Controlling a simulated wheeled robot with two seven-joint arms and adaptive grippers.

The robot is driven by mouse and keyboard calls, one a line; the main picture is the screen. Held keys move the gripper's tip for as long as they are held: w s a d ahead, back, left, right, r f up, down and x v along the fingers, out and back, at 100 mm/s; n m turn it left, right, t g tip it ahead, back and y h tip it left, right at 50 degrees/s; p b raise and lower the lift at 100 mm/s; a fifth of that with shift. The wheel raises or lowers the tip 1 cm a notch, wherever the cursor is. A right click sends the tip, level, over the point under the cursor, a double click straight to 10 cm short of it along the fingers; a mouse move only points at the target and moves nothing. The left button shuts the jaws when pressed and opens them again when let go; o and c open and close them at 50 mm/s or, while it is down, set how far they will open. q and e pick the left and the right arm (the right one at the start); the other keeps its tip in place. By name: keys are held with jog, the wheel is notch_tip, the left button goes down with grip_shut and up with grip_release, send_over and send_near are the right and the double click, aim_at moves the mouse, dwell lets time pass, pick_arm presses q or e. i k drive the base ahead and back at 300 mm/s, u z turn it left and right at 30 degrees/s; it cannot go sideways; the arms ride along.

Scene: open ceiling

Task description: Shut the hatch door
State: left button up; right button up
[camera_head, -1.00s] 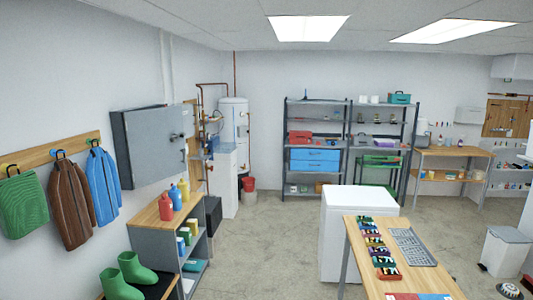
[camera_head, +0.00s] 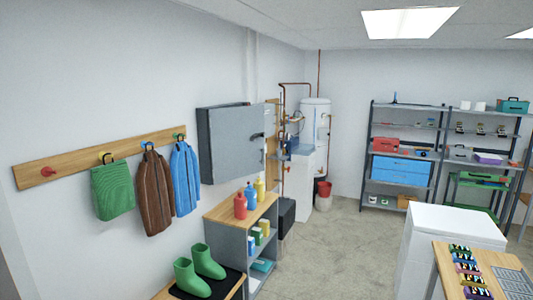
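A grey metal wall cabinet with a flat hatch door (camera_head: 236,150) hangs on the left wall, left of the picture's middle. A dark handle (camera_head: 257,136) sits near the door's right edge. The darker left side of the cabinet (camera_head: 205,148) shows. I cannot tell from this angle whether the door is fully shut or stands ajar. Neither of my grippers is in view.
A low shelf unit (camera_head: 213,214) with several bottles stands below the cabinet. Green boots (camera_head: 190,278) stand on a bench in front. Coats hang from a wooden rail (camera_head: 75,160). Floor is free (camera_head: 345,245) between the shelf unit and a white box-shaped unit (camera_head: 450,225).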

aim_at(235, 154)
jog(key=i, duration=2.05)
